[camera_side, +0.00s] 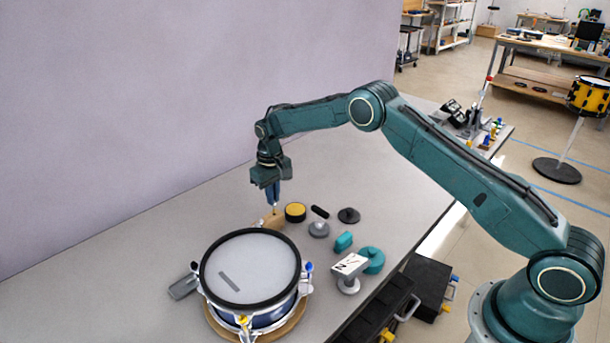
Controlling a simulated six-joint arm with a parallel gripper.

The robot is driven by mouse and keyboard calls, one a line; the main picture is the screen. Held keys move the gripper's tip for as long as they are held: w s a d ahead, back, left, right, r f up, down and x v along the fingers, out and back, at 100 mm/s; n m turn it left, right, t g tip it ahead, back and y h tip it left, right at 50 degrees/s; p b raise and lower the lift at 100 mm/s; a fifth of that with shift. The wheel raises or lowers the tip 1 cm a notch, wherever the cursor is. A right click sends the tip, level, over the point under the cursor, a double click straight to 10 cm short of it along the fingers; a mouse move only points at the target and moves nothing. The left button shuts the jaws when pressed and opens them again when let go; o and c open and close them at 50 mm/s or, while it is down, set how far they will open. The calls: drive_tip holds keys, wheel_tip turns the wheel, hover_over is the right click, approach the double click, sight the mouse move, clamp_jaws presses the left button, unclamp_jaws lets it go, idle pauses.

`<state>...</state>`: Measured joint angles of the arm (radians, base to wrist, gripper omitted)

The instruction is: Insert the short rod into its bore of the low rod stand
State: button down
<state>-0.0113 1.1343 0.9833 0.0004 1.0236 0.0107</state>
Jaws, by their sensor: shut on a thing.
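My gripper (272,193) points straight down over the table, behind the drum. It is shut on a thin, light rod (275,210), which appears to be the short rod; only a small lower part of it shows below the fingers. A low tan wooden piece (271,222), likely the low rod stand, sits directly beneath, partly hidden behind the drum. Its bore cannot be made out. The rod's tip is at or just above the tan piece; I cannot tell whether they touch or whether the tip is in the bore.
A drum (250,268) stands in front. Right of the gripper are a yellow-topped black cylinder (295,212), a black bar (320,212), a grey knob (319,230), a dark disc (349,215), a teal block (343,241), a teal ring (372,260) and a white-topped stand (348,268).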

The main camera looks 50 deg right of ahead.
drive_tip(key=shift+f, duration=1.1)
drive_tip(key=shift+f, duration=0.15)
drive_tip(key=c, duration=1.5)
unclamp_jaws()
drive_tip(key=shift+o, duration=0.2)
wheel_tip(320, 180, up, 14)
